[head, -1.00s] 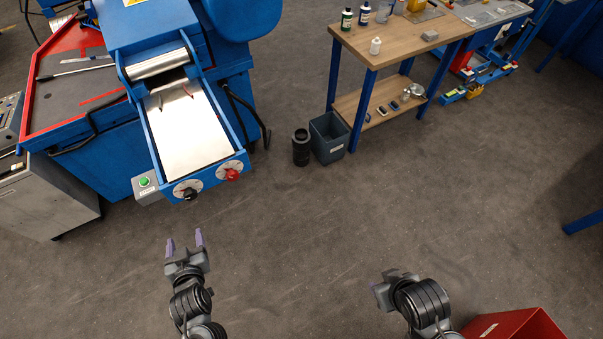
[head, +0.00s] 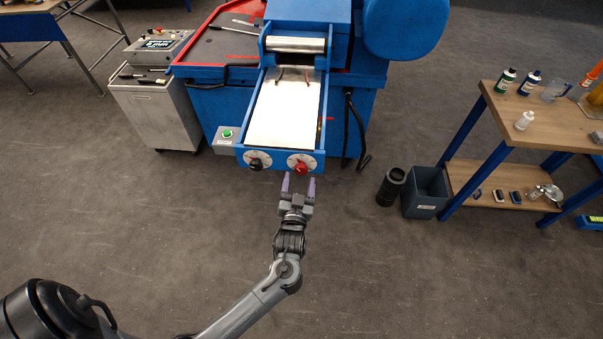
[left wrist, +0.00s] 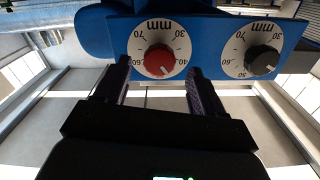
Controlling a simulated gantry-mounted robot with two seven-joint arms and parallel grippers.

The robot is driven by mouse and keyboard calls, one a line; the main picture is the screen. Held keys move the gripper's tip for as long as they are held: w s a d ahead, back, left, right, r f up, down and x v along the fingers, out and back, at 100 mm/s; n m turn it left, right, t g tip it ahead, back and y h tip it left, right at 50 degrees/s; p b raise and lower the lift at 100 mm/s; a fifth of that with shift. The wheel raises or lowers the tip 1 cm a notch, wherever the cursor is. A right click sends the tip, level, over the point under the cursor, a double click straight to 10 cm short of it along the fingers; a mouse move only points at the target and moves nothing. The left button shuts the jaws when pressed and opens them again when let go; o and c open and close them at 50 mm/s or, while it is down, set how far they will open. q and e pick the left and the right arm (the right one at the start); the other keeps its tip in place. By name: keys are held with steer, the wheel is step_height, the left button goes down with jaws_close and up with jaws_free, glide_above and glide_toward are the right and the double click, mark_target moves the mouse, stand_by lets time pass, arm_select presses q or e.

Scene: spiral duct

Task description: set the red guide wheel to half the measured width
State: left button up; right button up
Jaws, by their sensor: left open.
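The red guide wheel (head: 301,167) is a red knob on a white mm dial at the front of the blue machine, right of a black knob (head: 255,164). In the left wrist view the red wheel (left wrist: 158,61) shows upside down, with dial numbers around it, and the black knob (left wrist: 262,60) is to its right. My left gripper (head: 299,188) is open and empty, just in front of and below the red wheel. Its two fingers (left wrist: 151,85) point at the red wheel, one to each side, with no contact that I can make out. My right gripper is not in view.
A metal sheet (head: 284,114) lies on the machine's feed table, with small red and dark guides at its far end. A green button box (head: 226,136) sits left of the dials. A black cylinder (head: 390,187) and grey bin (head: 425,192) stand on the floor at right.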

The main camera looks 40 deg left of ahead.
mark_target(301, 172)
arm_select(q)
steer(key=x, duration=0.3)
steer(key=shift+w+a, duration=0.15)
steer(key=shift+w, duration=0.15)
steer(key=c, duration=1)
steer(key=shift+n, duration=1.1)
steer(key=shift+c, duration=0.2)
steer(key=n, duration=0.3)
steer(key=shift+b, duration=0.3)
steer(key=o, duration=1)
steer(key=shift+o, duration=0.2)
